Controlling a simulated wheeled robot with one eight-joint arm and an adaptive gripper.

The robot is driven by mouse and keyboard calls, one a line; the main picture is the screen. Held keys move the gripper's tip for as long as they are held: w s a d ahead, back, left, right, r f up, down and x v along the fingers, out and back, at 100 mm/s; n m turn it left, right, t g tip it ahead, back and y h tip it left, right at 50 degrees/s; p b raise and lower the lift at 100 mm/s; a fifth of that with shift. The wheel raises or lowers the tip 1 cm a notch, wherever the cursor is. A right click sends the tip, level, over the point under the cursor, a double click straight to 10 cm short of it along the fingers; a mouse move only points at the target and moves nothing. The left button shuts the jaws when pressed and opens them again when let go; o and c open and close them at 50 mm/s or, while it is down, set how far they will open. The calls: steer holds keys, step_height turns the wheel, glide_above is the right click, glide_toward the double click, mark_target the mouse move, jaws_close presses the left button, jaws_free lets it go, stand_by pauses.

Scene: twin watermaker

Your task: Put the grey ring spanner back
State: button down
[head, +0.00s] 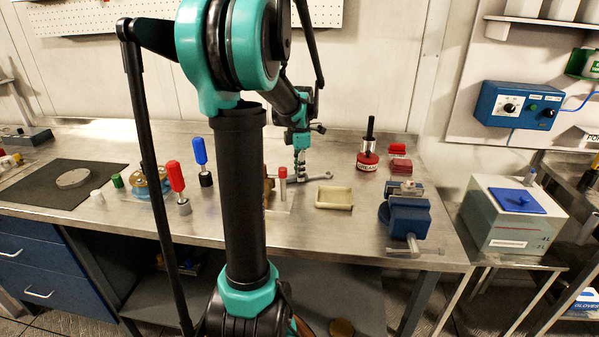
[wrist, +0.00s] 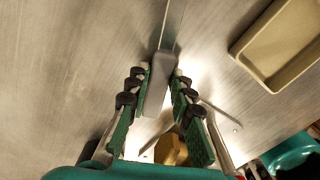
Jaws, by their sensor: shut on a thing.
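The grey ring spanner (head: 323,178) shows in the head view at my gripper, low over the metal bench (head: 340,240) or on it; I cannot tell if it touches. In the wrist view the spanner's grey shank (wrist: 160,75) runs between the fingers and on past the top edge. My gripper (head: 300,172) points down at the bench, behind my own arm in the head view. Its green-padded fingers (wrist: 162,78) are shut on the spanner in the wrist view. The spanner's far end is out of the wrist view.
A cream tray (head: 333,198) lies just right of my gripper. A blue vise (head: 408,215) and a red-and-black grease pot (head: 367,158) stand further right. A red-capped stick (head: 283,185) stands close left. Red-handled (head: 176,180) and blue-handled (head: 200,155) tools stand upright further left.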

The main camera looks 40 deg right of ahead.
steer(key=c, duration=1.3)
jaws_free()
steer(key=shift+f, duration=0.1)
steer(key=shift+c, duration=0.2)
step_height(320, 180, up, 12)
